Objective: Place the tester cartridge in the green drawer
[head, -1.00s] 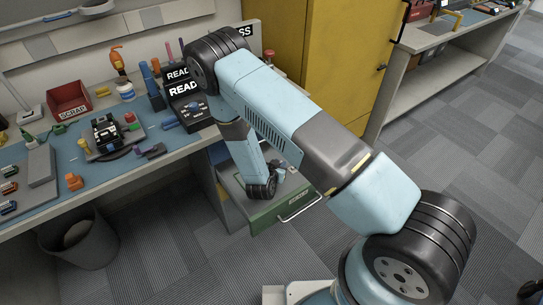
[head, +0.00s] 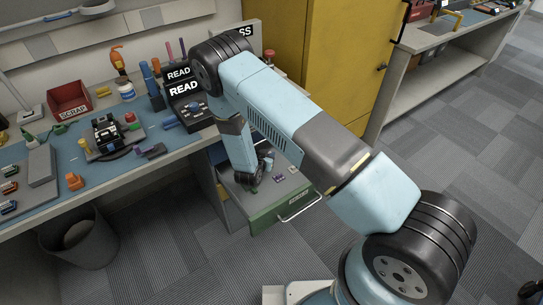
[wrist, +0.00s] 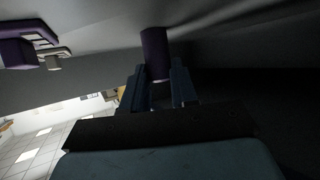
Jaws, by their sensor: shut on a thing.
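The green drawer (head: 283,212) stands pulled out below the right end of the bench, open at the top. My gripper (wrist: 159,74) reaches down into the drawer, and my wrist hides much of it in the head view. In the wrist view its two blue-grey fingers are shut on a dark purple cylindrical piece, which I take to be the tester cartridge (wrist: 155,42). It is close to a grey surface, but I cannot tell if it touches it. Other small purple pieces (head: 279,178) lie in the drawer, and purple pieces with pale parts (wrist: 28,45) show at the wrist view's upper left.
The bench (head: 185,143) holds a red scrap bin (head: 69,101), a black tester with READ signs (head: 187,101) and several small parts. A yellow cabinet (head: 325,55) stands behind the drawer. A waste bin (head: 86,238) is on the floor.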

